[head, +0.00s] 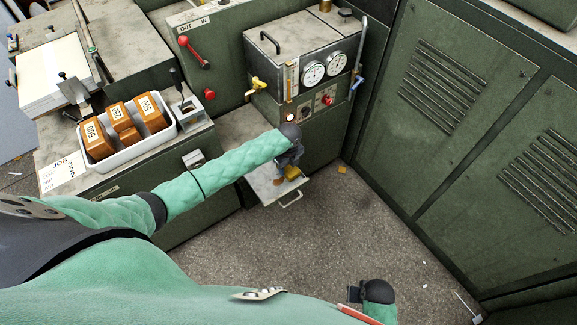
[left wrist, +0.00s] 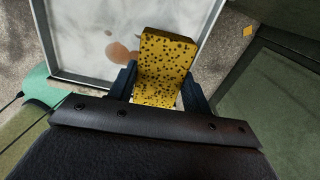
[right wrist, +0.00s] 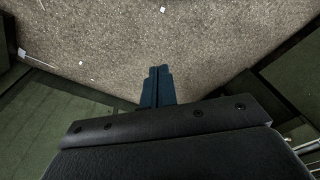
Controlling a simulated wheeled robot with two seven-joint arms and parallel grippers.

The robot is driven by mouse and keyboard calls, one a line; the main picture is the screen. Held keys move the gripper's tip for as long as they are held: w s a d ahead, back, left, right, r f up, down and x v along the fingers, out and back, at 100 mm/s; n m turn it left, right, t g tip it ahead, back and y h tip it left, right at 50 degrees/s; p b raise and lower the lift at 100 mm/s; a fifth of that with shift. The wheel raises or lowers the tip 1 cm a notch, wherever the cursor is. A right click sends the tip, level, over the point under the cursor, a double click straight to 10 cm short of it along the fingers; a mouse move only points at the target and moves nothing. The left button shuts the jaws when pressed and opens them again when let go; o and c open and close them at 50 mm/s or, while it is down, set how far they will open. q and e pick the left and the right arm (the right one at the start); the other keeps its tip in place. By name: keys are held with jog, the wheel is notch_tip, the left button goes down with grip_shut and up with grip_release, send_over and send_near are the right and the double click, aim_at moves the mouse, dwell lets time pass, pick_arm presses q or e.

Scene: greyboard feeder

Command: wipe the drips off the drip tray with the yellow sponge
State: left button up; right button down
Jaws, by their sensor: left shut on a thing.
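The drip tray (left wrist: 62,72) is a shallow pale metal tray with a raised rim. In the head view the tray (head: 262,188) sticks out low in front of the machine, partly behind my left arm. My left gripper (left wrist: 160,88) is shut on the yellow sponge (left wrist: 167,55), which has dark spots. The sponge is over the tray's right side; I cannot tell whether it touches. My right gripper (right wrist: 157,85) is shut and empty above the floor.
A machine with two gauges (head: 313,75) and small valves stands behind the tray. A white bin (head: 128,155) of brown numbered blocks sits on the left bench. Green cabinets (head: 470,90) close off the right. The speckled floor (head: 310,240) is mostly clear, with small scraps.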

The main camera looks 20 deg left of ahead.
aim_at(273, 183)
jog(key=shift+w, duration=0.5)
pick_arm(q)
jog(key=shift+f+b, duration=0.4)
jog(key=shift+f, duration=0.6)
pick_arm(e)
jog(key=shift+s+f, duration=0.1)
jog(key=shift+f, duration=0.3)
jog(key=shift+r, duration=0.15)
